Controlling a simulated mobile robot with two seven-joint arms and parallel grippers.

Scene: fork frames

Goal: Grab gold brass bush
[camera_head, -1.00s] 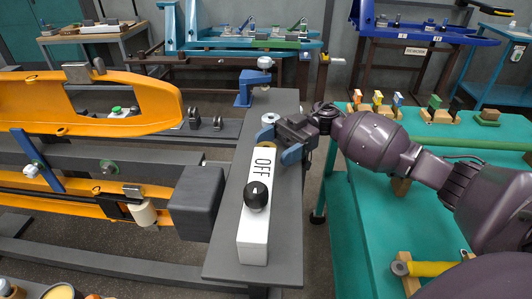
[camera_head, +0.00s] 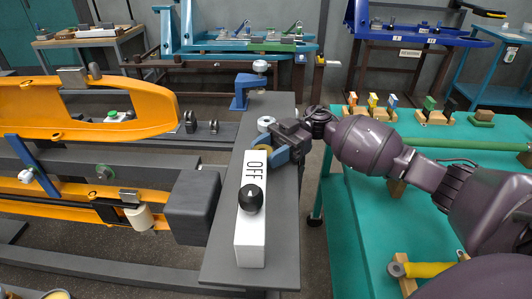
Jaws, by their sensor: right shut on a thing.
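The gold brass bush (camera_head: 266,148) shows as a thin gold edge on the narrow grey table, just behind the white OFF box. My right gripper (camera_head: 272,148) reaches in from the right with its blue fingers shut on the bush. The fingers and the box hide most of the bush. I cannot tell whether it still touches the table. My left gripper is not in view.
The white OFF box (camera_head: 253,230) with a black knob (camera_head: 250,198) stands close in front of the gripper. A silver ring (camera_head: 266,122) and a blue clamp (camera_head: 243,92) are behind it. A green table (camera_head: 350,230) is on the right, orange beams on the left.

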